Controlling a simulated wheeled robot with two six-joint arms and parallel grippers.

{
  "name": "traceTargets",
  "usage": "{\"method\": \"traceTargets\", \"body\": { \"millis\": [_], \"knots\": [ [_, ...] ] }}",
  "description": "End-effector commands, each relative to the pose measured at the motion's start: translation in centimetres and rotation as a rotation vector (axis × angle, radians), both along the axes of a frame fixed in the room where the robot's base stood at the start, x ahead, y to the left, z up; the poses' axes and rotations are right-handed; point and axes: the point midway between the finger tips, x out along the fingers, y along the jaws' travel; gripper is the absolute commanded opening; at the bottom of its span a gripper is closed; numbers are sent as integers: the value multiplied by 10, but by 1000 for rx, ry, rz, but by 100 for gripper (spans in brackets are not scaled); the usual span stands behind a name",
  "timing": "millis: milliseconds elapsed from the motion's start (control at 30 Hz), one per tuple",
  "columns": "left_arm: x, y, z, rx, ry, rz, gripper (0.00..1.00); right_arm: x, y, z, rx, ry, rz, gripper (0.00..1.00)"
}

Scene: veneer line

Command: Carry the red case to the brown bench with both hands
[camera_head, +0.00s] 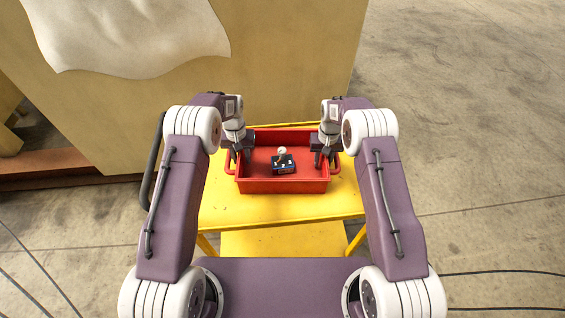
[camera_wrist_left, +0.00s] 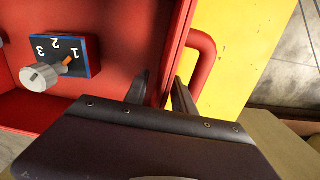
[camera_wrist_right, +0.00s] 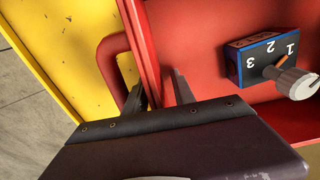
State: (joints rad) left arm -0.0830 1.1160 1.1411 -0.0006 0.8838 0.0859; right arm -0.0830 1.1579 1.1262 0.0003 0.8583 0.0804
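The red case (camera_head: 285,186) is an open tray with a loop handle at each end, resting on a yellow stand (camera_head: 290,232). Inside lies a blue-edged block (camera_head: 284,167) with a dial, numbered 1, 2, 3. My left gripper (camera_head: 241,158) is at the case's left end; its fingers (camera_wrist_left: 162,95) stand apart astride the end wall, one inside, one between wall and handle (camera_wrist_left: 203,65). My right gripper (camera_head: 323,159) is likewise at the right end, fingers (camera_wrist_right: 158,95) apart around the wall by the handle (camera_wrist_right: 112,65). I cannot identify the brown bench with certainty.
A large tan panel (camera_head: 290,50) with a pale sheet (camera_head: 130,35) stands just behind the stand. A reddish-brown ledge (camera_head: 50,170) shows at the left. Cables (camera_head: 500,272) lie on the floor at both sides. Concrete floor (camera_head: 480,120) is open at the right.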

Motion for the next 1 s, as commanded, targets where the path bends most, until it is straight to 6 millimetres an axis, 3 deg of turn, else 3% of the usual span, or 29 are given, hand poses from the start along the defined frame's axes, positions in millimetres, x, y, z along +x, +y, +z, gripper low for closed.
{"method": "traceTargets", "body": {
  "millis": [267, 400, 1000],
  "knots": [
    [0, 0, -1, 0, 0, 0, 31, 0, 0, -1, 0, -1, 0, 31],
    [0, 0, -1, 0, 0, 0, 0, 0, 0, -1, 0, -1, 0, 0],
    [0, 0, -1, 0, 1, 0, 0, 0, 0, -1, 0, -1, 0, 0]
  ]
}}
